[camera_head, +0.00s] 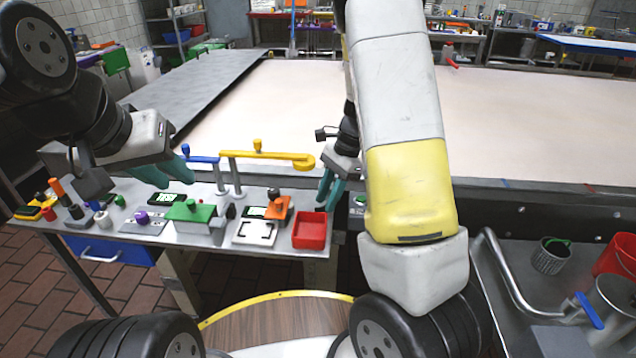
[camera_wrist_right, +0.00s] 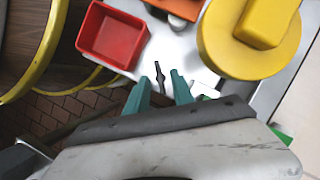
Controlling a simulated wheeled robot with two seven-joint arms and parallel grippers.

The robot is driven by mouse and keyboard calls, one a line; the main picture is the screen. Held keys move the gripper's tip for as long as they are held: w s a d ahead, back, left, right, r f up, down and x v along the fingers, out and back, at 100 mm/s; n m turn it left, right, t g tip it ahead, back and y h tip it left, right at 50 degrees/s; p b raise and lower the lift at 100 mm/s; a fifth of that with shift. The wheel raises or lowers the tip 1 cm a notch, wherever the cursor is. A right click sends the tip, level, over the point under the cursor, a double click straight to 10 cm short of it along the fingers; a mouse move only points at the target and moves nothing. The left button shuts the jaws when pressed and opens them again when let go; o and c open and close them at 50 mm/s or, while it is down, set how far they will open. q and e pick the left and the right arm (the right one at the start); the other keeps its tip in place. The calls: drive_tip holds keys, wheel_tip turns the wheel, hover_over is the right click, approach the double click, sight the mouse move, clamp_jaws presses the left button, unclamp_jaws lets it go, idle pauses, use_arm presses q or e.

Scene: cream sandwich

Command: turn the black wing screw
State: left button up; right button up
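A small dark, narrow piece that looks like the black wing screw (camera_wrist_right: 160,72) shows in the right wrist view, on a pale grey surface. It stands in line with the gap between the teal fingers of my right gripper (camera_wrist_right: 161,84). The fingers are apart, with a gap on both sides of the piece, and I see no contact. In the head view my right gripper (camera_head: 328,200) is above the bench's right end, beside the red tray, and the screw cannot be made out there. My left gripper (camera_head: 163,175) is open and empty above the bench's left part.
The red tray (camera_head: 309,242) also shows in the right wrist view (camera_wrist_right: 112,36). An orange block (camera_head: 278,208) and a green block (camera_head: 190,213) sit on the grey bench (camera_head: 262,247). A yellow lever (camera_head: 268,156) and a blue lever (camera_head: 201,159) rise near the grippers.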

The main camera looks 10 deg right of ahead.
drive_tip(key=v, duration=0.7)
drive_tip(key=shift+r, duration=0.35)
drive_tip(key=shift+d, duration=0.15)
